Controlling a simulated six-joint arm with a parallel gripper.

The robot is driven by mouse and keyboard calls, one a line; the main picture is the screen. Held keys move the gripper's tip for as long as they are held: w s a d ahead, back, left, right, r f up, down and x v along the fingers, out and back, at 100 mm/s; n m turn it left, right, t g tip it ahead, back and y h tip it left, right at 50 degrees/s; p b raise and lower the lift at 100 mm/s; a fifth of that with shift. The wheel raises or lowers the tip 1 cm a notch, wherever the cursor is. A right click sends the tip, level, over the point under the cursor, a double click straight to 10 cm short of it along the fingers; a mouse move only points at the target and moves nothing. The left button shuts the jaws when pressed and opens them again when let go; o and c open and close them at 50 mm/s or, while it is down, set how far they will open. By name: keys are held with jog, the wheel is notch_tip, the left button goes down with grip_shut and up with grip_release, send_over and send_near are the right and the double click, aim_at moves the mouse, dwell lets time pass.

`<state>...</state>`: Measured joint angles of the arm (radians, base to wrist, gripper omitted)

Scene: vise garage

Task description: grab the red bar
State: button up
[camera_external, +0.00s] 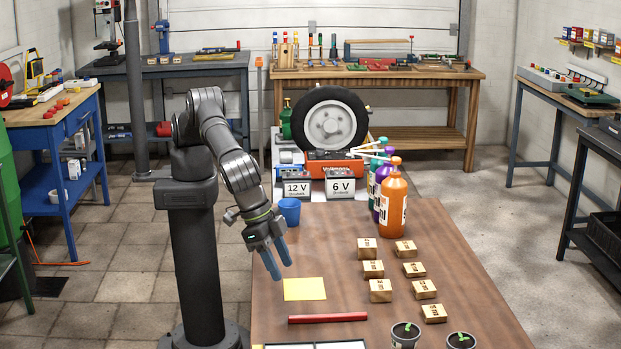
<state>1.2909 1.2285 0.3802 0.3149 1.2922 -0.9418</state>
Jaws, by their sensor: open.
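The red bar (327,318) lies flat on the brown table near its front, running left to right. My gripper (279,265) is above the table at its left side, pointing down, with its two blue fingers apart. It is empty. It is above and to the left of the red bar and does not touch it.
A yellow sheet (304,289) lies just behind the bar. Several wooden blocks (380,290) stand to the right. Two small plant pots (405,335) and a white-panelled tray (315,345) are at the front edge. A blue cup (289,211) and bottles (393,205) stand farther back.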

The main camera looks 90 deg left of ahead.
send_near(307, 316)
jog(key=f, duration=0.1)
jog(key=d+f, duration=0.1)
jog(key=shift+w+d+f, duration=0.1)
jog(key=shift+w+f, duration=0.05)
jog(key=shift+f, duration=0.15)
jog(key=shift+w+a+x, duration=0.15)
jog(key=shift+a+x, duration=0.05)
jog(key=shift+x, duration=1.1)
jog(key=shift+w+a+x, duration=0.1)
jog(key=shift+a+x, duration=0.1)
jog(key=shift+x, duration=1.1)
grip_shut()
